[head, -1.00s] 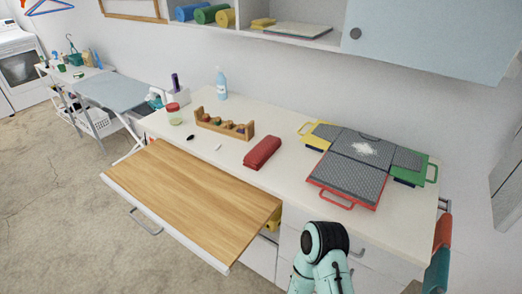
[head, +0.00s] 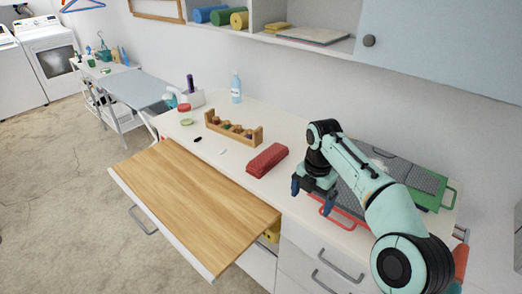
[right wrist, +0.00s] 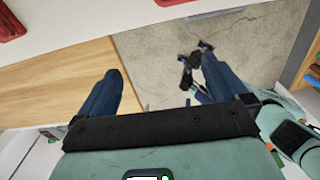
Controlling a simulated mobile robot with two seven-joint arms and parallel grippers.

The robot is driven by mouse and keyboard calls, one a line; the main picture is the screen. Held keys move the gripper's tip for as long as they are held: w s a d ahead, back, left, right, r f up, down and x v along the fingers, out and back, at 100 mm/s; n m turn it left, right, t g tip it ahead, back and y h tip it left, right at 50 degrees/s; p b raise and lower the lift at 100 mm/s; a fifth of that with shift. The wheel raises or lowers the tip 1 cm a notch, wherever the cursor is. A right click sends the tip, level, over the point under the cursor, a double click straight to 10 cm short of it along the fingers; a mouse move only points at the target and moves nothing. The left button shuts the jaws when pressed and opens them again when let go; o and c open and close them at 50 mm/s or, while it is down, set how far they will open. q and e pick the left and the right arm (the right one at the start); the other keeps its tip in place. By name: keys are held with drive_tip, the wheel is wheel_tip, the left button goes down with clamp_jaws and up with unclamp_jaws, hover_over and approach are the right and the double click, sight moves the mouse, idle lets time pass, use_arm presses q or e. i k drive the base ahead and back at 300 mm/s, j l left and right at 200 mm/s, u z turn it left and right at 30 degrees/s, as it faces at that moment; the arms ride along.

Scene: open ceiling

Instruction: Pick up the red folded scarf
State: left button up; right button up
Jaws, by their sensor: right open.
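The red folded scarf (head: 268,160) lies on the white countertop, right of the wooden rack, in the head view. A red piece at the top left corner of the right wrist view (right wrist: 10,22) looks like its end. My right gripper (head: 311,197) is to the right of the scarf, above the counter's front edge, with its fingers pointing down. It is open and empty, apart from the scarf; its two dark blue fingers also show in the right wrist view (right wrist: 160,88).
A red-handled grey board (head: 340,218) and a green-handled one (head: 434,196) lie partly behind my right arm. A wooden rack (head: 233,130) stands left of the scarf. A pulled-out wooden board (head: 195,205) juts out in front. Wall cabinets (head: 440,50) hang above.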

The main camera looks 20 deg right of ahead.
sight(258, 167)
drive_tip(key=i, duration=1.15)
